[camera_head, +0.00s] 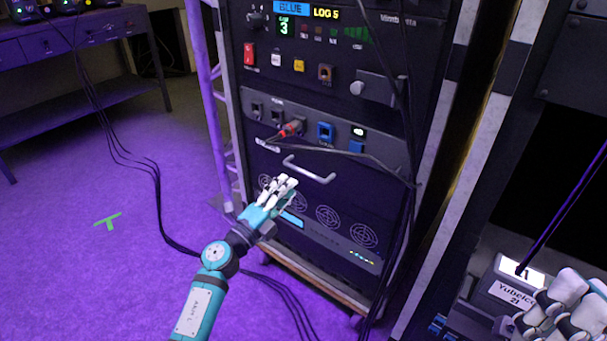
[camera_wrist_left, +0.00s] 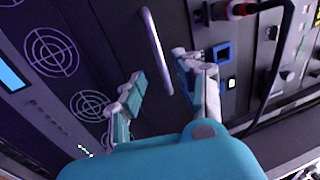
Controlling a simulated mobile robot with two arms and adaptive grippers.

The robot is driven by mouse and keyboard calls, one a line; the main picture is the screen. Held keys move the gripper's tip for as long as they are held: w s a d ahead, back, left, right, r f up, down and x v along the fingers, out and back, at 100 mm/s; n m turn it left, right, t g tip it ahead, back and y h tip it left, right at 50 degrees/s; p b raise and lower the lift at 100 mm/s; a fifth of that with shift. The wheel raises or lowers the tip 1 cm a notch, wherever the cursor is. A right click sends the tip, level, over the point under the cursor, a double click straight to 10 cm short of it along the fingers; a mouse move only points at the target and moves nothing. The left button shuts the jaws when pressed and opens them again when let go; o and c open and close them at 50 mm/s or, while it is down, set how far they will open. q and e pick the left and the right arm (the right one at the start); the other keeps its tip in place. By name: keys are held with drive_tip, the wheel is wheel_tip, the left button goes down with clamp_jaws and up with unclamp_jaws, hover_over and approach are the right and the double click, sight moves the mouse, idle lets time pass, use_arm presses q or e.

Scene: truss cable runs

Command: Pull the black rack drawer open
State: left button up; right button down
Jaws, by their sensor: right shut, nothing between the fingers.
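The black rack drawer (camera_head: 345,190) sits in the rack between the connector panel and the fan panel. Its front looks flush with the rack. Its silver bar handle (camera_head: 308,171) crosses the front; it also shows in the left wrist view (camera_wrist_left: 155,50). My left gripper (camera_head: 284,187) is in front of the rack, just below and left of the handle in the head view. In the wrist view its fingers (camera_wrist_left: 160,78) are spread, with the handle's near end in the gap ahead; contact cannot be told. My right gripper (camera_head: 560,308) is shut and empty at the lower right.
A red-tipped cable plug (camera_head: 291,129) sits in the connector panel (camera_head: 345,133) above the drawer; its cable droops across the drawer's upper right. Black cables hang down the rack's right side. A labelled box (camera_head: 510,287) stands near my right gripper. Floor left is mostly clear.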

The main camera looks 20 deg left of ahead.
sight(303, 171)
use_arm(q)
drive_tip(key=b+x, duration=0.1)
drive_tip(key=x, duration=0.6)
drive_tip(key=shift+w, duration=0.15)
clamp_jaws()
